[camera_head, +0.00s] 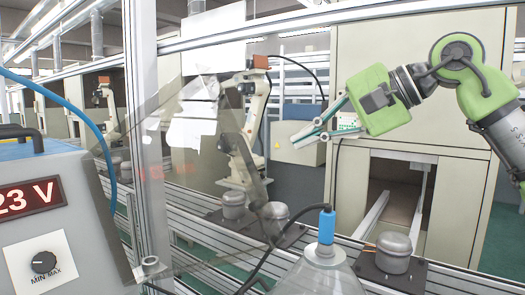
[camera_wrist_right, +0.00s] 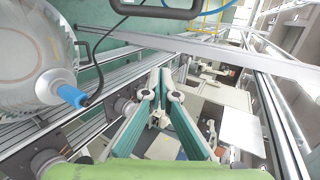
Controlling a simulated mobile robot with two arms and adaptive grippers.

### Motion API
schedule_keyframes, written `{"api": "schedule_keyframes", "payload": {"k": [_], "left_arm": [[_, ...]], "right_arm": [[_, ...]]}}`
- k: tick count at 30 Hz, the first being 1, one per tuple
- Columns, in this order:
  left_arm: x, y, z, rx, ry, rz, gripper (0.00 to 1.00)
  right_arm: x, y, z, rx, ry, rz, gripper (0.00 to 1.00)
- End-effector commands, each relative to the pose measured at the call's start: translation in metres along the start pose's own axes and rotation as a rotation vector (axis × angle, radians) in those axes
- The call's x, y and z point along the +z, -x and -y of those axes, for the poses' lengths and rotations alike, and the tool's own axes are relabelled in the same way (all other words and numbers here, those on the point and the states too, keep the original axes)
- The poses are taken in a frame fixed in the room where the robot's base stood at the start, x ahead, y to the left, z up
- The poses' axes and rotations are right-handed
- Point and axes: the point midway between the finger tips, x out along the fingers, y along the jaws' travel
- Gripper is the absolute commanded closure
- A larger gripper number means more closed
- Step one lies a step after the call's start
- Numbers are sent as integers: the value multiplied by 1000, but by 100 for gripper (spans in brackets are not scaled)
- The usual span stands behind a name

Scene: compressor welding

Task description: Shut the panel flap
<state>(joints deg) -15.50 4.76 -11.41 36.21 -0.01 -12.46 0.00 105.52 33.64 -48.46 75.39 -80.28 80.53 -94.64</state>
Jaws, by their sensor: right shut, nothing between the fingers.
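A see-through panel flap (camera_head: 165,125) with dark edges stands tilted beside the aluminium post in the head view, left of centre. It looks swung out at an angle, with machinery visible through it. My right gripper (camera_head: 308,133) is right of the flap, apart from it, pointing left in free air. Its green fingers are closed together and hold nothing; they also show in the right wrist view (camera_wrist_right: 161,90). I cannot make out the flap clearly in the wrist view. My left gripper is not in view.
A power box with a red display (camera_head: 32,198) stands at front left. A white robot arm (camera_head: 240,130) stands behind the flap. A beige cabinet (camera_head: 458,150) is behind my right arm.

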Motion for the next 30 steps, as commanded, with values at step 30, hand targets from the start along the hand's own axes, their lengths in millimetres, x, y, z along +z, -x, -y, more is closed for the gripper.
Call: {"api": "schedule_keyframes", "payload": {"k": [30], "left_arm": [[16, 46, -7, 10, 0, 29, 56]], "right_arm": [[38, -85, 1, -2, 1, 0, 100]]}}
